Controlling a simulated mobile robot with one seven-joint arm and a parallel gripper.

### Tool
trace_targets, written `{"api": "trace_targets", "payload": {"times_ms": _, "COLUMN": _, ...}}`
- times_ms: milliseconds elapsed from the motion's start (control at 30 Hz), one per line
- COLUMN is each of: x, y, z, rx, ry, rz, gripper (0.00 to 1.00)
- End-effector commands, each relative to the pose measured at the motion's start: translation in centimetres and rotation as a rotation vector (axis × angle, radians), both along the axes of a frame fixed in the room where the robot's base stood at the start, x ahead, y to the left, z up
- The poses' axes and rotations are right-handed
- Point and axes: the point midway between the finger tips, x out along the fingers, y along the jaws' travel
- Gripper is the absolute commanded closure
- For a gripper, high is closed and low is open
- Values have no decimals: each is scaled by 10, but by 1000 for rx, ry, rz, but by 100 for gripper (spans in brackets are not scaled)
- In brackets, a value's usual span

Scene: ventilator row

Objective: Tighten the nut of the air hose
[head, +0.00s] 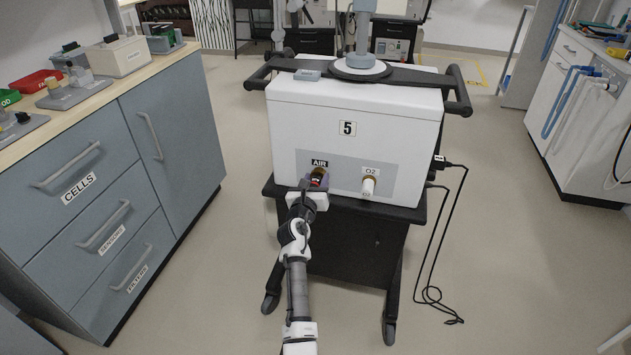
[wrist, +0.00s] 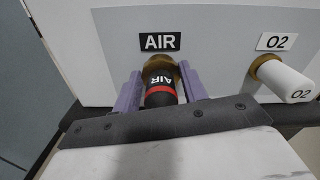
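The air hose end (wrist: 160,97) is black with a red band and white AIR lettering. It sits at the brass nut (wrist: 158,66) under the AIR label (wrist: 160,41) on the ventilator's white front. My gripper (wrist: 160,80) has its purple fingers on the left and right of the brass nut, and both fingertips appear to touch it. The hose end lies between the fingers. In the head view my gripper (head: 318,182) reaches the AIR port from below and hides most of the fitting. The dark palm edge hides the hose's near end in the wrist view.
The white O2 plug (head: 368,186) on its brass fitting is close to the right of my gripper. A blue-grey drawer cabinet (head: 168,130) stands left. A black cable (head: 440,250) hangs at the ventilator's right. The floor in front of the cart is clear.

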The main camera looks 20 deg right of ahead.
Motion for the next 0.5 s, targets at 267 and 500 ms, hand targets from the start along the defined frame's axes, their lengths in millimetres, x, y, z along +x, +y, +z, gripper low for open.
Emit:
{"api": "trace_targets", "payload": {"times_ms": 267, "x": 0, "y": 0, "z": 0, "rx": 8, "ry": -6, "rz": 0, "gripper": 81}}
{"api": "trace_targets", "payload": {"times_ms": 500, "x": 0, "y": 0, "z": 0, "rx": 79, "ry": -53, "rz": 1, "gripper": 81}}
